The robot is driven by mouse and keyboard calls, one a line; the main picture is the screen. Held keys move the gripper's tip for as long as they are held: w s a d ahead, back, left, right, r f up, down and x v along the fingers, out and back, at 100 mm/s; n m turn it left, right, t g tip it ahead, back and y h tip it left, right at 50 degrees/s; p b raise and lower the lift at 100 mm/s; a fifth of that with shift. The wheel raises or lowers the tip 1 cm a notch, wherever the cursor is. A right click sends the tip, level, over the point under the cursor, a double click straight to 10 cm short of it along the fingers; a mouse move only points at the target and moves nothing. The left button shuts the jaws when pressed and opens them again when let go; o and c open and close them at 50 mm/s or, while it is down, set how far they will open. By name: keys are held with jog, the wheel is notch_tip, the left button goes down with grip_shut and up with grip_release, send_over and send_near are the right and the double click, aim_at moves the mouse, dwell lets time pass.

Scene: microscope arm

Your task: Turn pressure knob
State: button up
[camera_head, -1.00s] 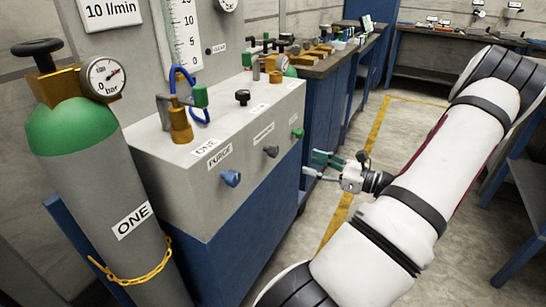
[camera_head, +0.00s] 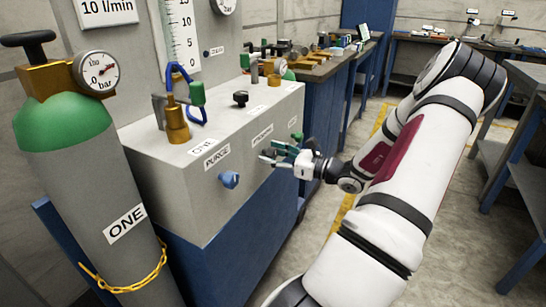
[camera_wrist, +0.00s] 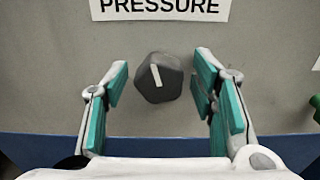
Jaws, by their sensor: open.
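The pressure knob (camera_wrist: 160,78) is dark grey with a white pointer line, on the panel's front below the label "PRESSURE" (camera_wrist: 160,8) in the wrist view. The pointer leans slightly left of upright. My gripper (camera_wrist: 160,92) is open, with a teal-padded finger on each side of the knob and gaps between pads and knob. I see no contact. In the head view my gripper (camera_head: 277,153) is at the panel's front face and hides the knob.
The grey panel box (camera_head: 200,175) also carries a blue purge knob (camera_head: 229,180) at left and a green knob (camera_head: 297,137) at right. A gas cylinder (camera_head: 95,200) marked "ONE" stands at left. A side table (camera_head: 515,165) is at right. The floor between is clear.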

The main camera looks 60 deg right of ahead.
jog(key=shift+c, duration=0.4)
jog(key=c, duration=1.1)
jog(key=shift+r+m+p, duration=0.2)
jog(key=shift+m+p, duration=0.2)
jog(key=shift+p, duration=0.8)
jog(key=shift+f+m+p, duration=0.2)
jog(key=shift+m+p, duration=0.4)
jog(key=shift+p, duration=0.6)
jog(key=o, duration=1.2)
